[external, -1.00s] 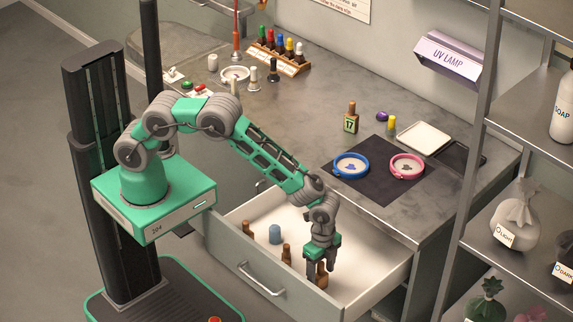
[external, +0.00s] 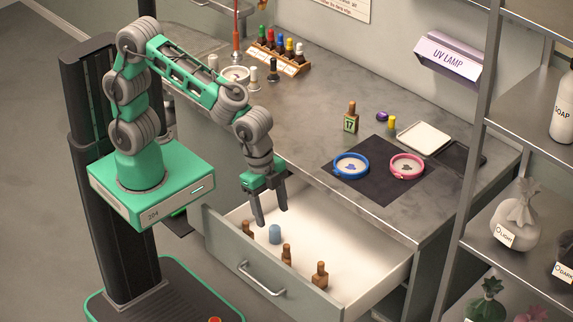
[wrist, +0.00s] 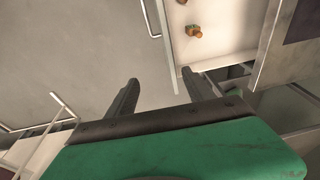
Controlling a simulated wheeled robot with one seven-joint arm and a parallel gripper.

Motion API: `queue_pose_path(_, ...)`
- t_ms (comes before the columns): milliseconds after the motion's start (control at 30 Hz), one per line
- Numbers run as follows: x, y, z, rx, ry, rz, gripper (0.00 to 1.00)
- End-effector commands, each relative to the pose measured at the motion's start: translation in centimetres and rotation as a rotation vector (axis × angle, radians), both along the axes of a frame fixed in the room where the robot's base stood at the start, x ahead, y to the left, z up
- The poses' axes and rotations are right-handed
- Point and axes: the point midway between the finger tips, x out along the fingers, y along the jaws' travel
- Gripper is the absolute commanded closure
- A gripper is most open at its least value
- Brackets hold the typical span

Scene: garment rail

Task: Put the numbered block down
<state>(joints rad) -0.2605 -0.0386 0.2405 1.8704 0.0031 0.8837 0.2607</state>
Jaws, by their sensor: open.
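The numbered block (external: 351,124), green with "17" on its face and a brown top, stands upright on the grey worktop (external: 305,130), left of and behind the dark mat. My gripper (external: 273,222) is open and empty, pointing down above the left part of the open drawer (external: 345,240). It is well apart from the numbered block. In the wrist view my gripper (wrist: 160,88) shows its two fingers apart with nothing between them. The numbered block does not show in the wrist view.
The drawer holds several brown handled pieces, one of them at the front (external: 320,275), and a blue cylinder (external: 275,234). On the dark mat (external: 378,190) sit a blue-rimmed dish (external: 335,169) and a pink-rimmed dish (external: 421,172). Shelves (external: 510,170) stand at right.

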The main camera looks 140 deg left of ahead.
Motion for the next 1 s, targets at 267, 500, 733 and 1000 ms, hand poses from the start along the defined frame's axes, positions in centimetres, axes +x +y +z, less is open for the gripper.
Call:
queue_pose_path(267, -11.9, -10.3, 5.5, -0.035, -0.162, -0.004, 0.39)
queue_pose_path(500, -14.1, -11.5, 5.2, -0.050, -0.183, 0.002, 0.39)
queue_pose_path(733, -14.1, -11.4, 5.2, -0.049, -0.182, 0.003, 0.29)
queue_pose_path(1000, -15.0, -17.0, 1.3, -0.057, -0.080, -0.189, 0.07)
